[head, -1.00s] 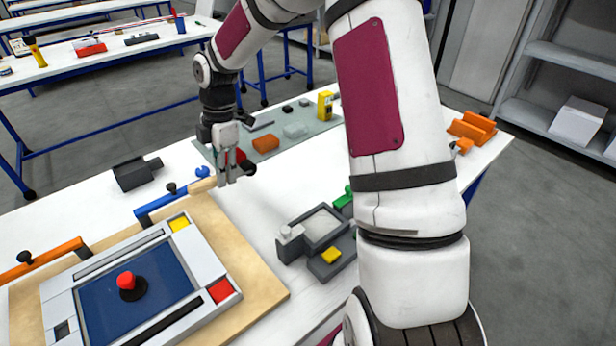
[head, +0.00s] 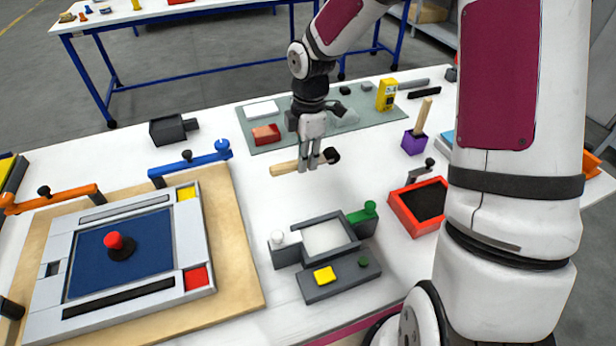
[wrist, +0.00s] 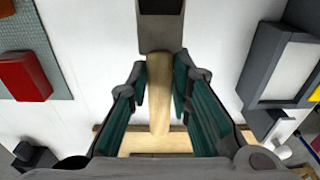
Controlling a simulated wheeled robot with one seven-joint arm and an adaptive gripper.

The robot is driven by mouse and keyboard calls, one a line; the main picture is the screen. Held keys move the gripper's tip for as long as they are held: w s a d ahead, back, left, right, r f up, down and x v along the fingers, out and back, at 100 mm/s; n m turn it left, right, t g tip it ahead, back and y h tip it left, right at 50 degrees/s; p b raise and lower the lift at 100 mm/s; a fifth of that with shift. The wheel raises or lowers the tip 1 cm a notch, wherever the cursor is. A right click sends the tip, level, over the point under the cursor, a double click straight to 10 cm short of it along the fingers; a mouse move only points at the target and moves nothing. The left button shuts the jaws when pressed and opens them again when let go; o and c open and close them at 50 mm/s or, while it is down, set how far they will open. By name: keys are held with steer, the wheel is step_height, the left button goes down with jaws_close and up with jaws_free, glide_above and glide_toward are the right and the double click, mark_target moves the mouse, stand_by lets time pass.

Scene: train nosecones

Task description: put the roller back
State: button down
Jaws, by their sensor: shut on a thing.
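The roller has a pale wooden handle (head: 285,167) and a dark head (head: 333,155). My gripper (head: 310,166) is shut on its handle, between the handle's free end and the head. The roller lies roughly level, with its head to the right in the head view. In the wrist view the handle (wrist: 158,85) runs between the fingers of my gripper (wrist: 159,90), and the grey and black head end (wrist: 160,28) points to the top edge, partly cut off. I cannot tell exactly how high the roller is above the white table.
A grey tray unit (head: 325,238) stands in front, with a red tray (head: 412,208) right of it. A purple holder (head: 413,143) holds a wooden stick. A framed panel (head: 195,245) on a wooden board is at left. A grey-green mat (head: 375,116) with several items lies behind.

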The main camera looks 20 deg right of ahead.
mark_target(304, 186)
steer(key=shift+f, duration=3.1)
steer(key=shift+f, duration=0.15)
steer(key=c, duration=1.4)
jaws_free()
steer(key=shift+c, duration=0.2)
